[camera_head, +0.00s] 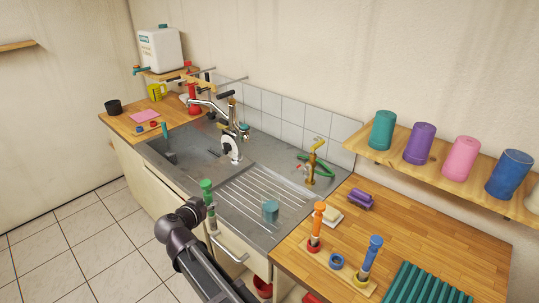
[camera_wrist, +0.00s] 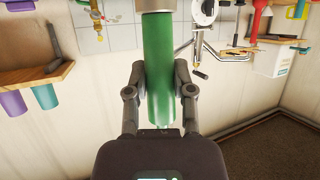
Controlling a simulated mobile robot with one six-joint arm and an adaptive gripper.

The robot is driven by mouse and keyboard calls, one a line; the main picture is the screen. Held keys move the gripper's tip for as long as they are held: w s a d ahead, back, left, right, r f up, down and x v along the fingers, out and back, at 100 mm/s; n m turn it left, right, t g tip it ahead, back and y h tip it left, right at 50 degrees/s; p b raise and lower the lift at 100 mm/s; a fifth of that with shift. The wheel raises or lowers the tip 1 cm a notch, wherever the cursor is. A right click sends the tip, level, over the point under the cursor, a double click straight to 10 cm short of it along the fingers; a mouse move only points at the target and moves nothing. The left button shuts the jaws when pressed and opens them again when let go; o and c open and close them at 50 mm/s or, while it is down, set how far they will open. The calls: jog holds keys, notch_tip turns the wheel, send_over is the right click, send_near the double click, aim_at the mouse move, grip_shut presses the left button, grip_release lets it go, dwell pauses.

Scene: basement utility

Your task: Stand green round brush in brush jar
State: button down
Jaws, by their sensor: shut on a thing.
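The green round brush (camera_head: 207,189) is upright in my gripper (camera_head: 203,207), above the front edge of the sink unit. In the wrist view its green cylindrical body (camera_wrist: 158,65) sits between the two fingers of my gripper (camera_wrist: 160,92), which are shut on it. The far end of the brush runs out of the wrist view at the top. A small teal jar (camera_head: 270,211) stands on the ribbed drainboard, right of my gripper and apart from it. I cannot tell for certain that it is the brush jar. A black cup (camera_head: 112,107) stands on the far left counter.
A wooden holder (camera_head: 326,268) with coloured rings and upright orange (camera_head: 319,216) and blue (camera_head: 371,254) pieces stands on the right counter. A brass tap (camera_head: 313,160) and a chrome faucet (camera_head: 215,108) rise behind. The drainboard (camera_head: 243,198) around the teal jar is mostly clear.

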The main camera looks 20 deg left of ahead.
jog(key=w+d+r+m+h+p, duration=0.2)
jog(key=w+d, duration=0.4)
jog(key=w, duration=0.3)
jog(key=w+d+r+m+g+h+p, duration=0.1)
jog(key=w+d+r+m+h+p, duration=0.2)
jog(key=w, duration=0.6)
jog(key=d+r+h+p, duration=0.1)
jog(key=d+r+p, duration=0.1)
jog(key=d+r, duration=0.1)
jog(key=shift+w+d+r+p, duration=0.25)
jog(key=shift+d+p, duration=0.15)
jog(key=shift+d, duration=0.2)
jog(key=shift+f, duration=0.15)
jog(key=shift+f+b, duration=2.3)
jog(key=shift+b, duration=0.1)
jog(key=shift+f+b, duration=1.95)
dwell(0.8)
